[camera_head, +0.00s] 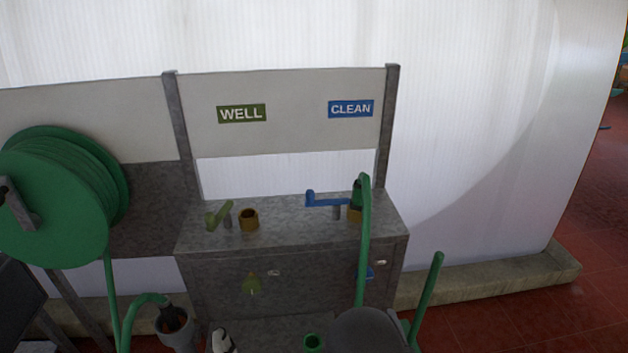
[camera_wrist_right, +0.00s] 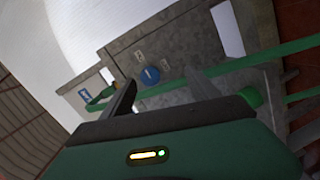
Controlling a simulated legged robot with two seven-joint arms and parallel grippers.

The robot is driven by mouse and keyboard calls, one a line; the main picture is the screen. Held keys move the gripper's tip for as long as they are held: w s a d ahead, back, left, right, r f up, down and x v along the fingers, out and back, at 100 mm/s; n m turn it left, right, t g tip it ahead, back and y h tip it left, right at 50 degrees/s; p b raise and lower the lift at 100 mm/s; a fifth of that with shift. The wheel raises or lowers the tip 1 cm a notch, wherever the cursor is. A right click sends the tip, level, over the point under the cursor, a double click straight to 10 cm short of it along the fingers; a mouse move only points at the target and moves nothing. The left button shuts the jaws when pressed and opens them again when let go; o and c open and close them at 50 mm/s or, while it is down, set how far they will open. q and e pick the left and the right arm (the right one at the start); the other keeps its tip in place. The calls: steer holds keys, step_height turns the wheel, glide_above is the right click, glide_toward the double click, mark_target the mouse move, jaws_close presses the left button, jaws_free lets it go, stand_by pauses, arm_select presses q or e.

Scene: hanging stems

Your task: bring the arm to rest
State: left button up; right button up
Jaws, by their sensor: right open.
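My right gripper (camera_wrist_right: 160,77) shows in the right wrist view, its two dark fingers spread apart. A green hose (camera_wrist_right: 260,57) crosses beyond the fingers; nothing is clearly gripped. In the head view a dark grey rounded shape (camera_head: 365,331) at the bottom edge may be part of my right arm; the fingers are not visible there. The green hose (camera_head: 363,245) rises to the brass fitting (camera_head: 354,215) beneath the CLEAN sign (camera_head: 350,109) and hangs down in front of the grey stand (camera_head: 300,280). My left gripper is not in view.
The WELL side has an open brass fitting (camera_head: 249,220) and an olive lever (camera_head: 217,216). A blue lever (camera_head: 325,200) is beside the hosed fitting. A green hose reel (camera_head: 60,195) stands left. Red tiled floor (camera_head: 590,290) is open at the right.

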steer(key=s+a+m+g, duration=0.1)
steer(key=s+m+g, duration=1.2)
steer(key=s+m, duration=0.1)
steer(key=w+p+v, duration=0.2)
steer(key=p+v, duration=0.7)
steer(key=w+d+r+p+v, duration=0.1)
steer(key=p+v, duration=0.8)
steer(key=shift+w+r+g+y, duration=0.3)
steer(key=shift+r+g+y, duration=0.1)
steer(key=shift+r, duration=0.1)
steer(key=shift+a, duration=0.1)
